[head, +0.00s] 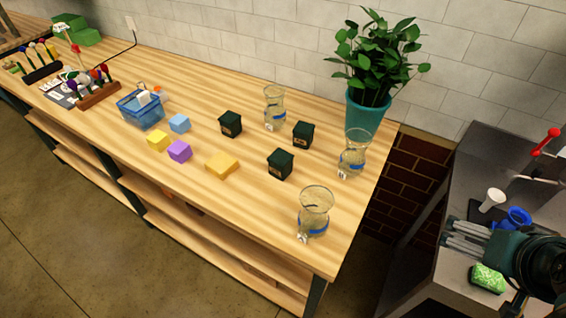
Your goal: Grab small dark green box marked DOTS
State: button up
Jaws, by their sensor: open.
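Three small dark green boxes stand on the wooden bench in the head view. One is at the left (231,122), one at the right (302,133), and one nearer the front (280,163). Each has a small label low on its front side, too small to read, so I cannot tell which is marked DOTS. My gripper (449,232) is at the lower right, over the grey counter, with its grey fingers pointing left. It is open, appears empty, and is well apart from all three boxes.
Glass vases (274,108) (353,155) (314,212) stand around the boxes. A potted plant (368,108) is at the back right. Yellow, purple and blue blocks (179,151) and a blue basket (140,112) lie left. A gap separates the bench (240,205) from the grey counter (455,180).

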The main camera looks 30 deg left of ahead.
dwell(0.4)
jog(key=c, duration=1.4)
jog(key=shift+c, duration=0.2)
jog(key=shift+a+r, duration=0.1)
